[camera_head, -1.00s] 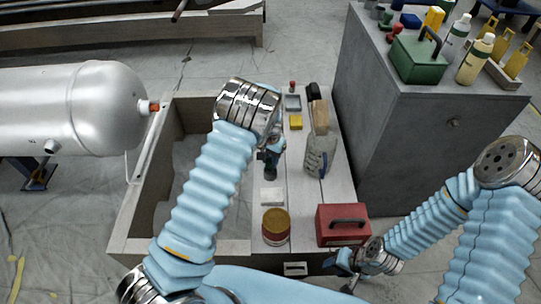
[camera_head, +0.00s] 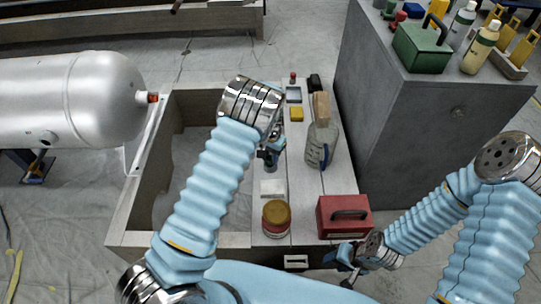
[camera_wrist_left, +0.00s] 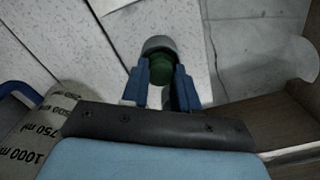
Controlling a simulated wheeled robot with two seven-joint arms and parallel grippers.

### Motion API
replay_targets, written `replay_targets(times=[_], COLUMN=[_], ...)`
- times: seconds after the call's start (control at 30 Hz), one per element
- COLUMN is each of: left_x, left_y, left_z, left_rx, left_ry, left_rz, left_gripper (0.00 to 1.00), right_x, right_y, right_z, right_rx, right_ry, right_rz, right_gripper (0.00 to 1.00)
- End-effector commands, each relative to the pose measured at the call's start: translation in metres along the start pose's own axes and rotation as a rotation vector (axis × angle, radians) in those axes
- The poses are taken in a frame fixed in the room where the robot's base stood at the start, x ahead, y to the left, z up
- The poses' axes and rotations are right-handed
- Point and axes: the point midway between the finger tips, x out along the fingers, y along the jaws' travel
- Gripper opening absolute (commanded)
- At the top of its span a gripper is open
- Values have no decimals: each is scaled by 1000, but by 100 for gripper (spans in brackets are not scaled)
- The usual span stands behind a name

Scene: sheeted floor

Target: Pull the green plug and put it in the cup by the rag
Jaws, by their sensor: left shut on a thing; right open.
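My left gripper (camera_head: 271,154) is over the bench strip beside the open bin. In the left wrist view its blue fingers (camera_wrist_left: 160,88) are shut on the green plug (camera_wrist_left: 161,70). A grey round rim (camera_wrist_left: 158,44) shows right behind the plug; I cannot tell whether it is a cup or a socket, or whether the plug sits inside it. A small white piece (camera_head: 272,189), perhaps the rag, lies just in front of the left gripper. My right gripper (camera_head: 346,256) is open and empty, low near the red toolbox.
A yellow-lidded can (camera_head: 276,218) and a red toolbox (camera_head: 343,216) stand at the near end. A yellow block (camera_head: 296,114) lies farther back. A grey cabinet (camera_head: 430,125) rises at right.

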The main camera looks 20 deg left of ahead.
Motion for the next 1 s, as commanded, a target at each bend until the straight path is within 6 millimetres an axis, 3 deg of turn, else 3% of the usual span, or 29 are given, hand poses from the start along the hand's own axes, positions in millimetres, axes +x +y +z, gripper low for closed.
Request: replay_targets(times=[0.17, 0.2, 0.4, 0.73, 0.87, 1.0], left_x=[5, 5, 4, 2, -17, -51], left_y=[0, 0, 0, 0, 0, 0], left_z=[0, 0, 0, 0, -1, -1], left_rx=[0, 0, 0, 0, 0, 0], left_ry=[0, 0, 0, 1, 4, 4], left_rz=[0, 0, 0, 0, 0, 1], left_gripper=[0, 30, 59, 59, 59, 59], right_x=[3, 3, 3, 2, 2, 1], right_y=[1, 1, 1, 3, 3, 2], right_z=[0, 0, 0, -2, -1, -1], right_rx=[0, 0, 0, 4, 3, 3], right_ry=[0, 0, 0, 4, 3, 3], right_rz=[0, 0, 0, 4, 3, 3], right_gripper=[43, 43, 43, 43, 43, 43])
